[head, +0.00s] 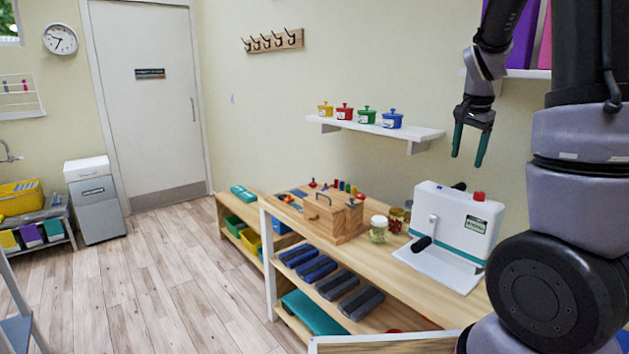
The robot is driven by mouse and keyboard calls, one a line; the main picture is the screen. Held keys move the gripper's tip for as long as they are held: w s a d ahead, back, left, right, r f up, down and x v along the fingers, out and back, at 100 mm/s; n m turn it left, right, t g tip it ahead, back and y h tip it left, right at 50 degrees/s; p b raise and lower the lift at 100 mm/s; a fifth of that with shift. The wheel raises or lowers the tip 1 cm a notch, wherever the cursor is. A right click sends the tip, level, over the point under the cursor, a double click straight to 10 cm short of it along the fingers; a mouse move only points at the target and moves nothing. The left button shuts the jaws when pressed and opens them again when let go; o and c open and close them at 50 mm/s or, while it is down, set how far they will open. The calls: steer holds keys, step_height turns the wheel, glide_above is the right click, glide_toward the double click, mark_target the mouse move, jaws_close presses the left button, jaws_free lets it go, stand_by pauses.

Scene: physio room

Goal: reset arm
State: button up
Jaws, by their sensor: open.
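My gripper (468,157) hangs at the upper right of the head view with its two green fingers pointing down. The fingers are apart and nothing is between them. It is above the wooden bench (372,266), over the white machine (450,232) with a red knob and black handles. It touches nothing that I can see. My arm fills the right side of the view and hides part of the wall and bench behind it.
A wall shelf (432,133) with several small lidded pots is left of my gripper. A wooden box (333,219) and a jar (379,234) stand on the bench. Open floor (150,290) lies to the left, with a grey bin (96,205) near the door (150,110).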

steer(key=s+a+r+n+t+y, duration=0.1)
steer(key=s+a+r+n+t, duration=0.1)
steer(key=s+a+r+n, duration=0.2)
steer(key=s+a+r+n+t+y, duration=0.2)
steer(key=s+a+r+n, duration=0.2)
steer(key=s+a+r, duration=0.3)
steer(key=s+a, duration=0.5)
steer(key=s, duration=0.5)
steer(key=shift+s+a+r, duration=0.2)
steer(key=shift+a+r, duration=0.15)
steer(key=shift+r, duration=0.05)
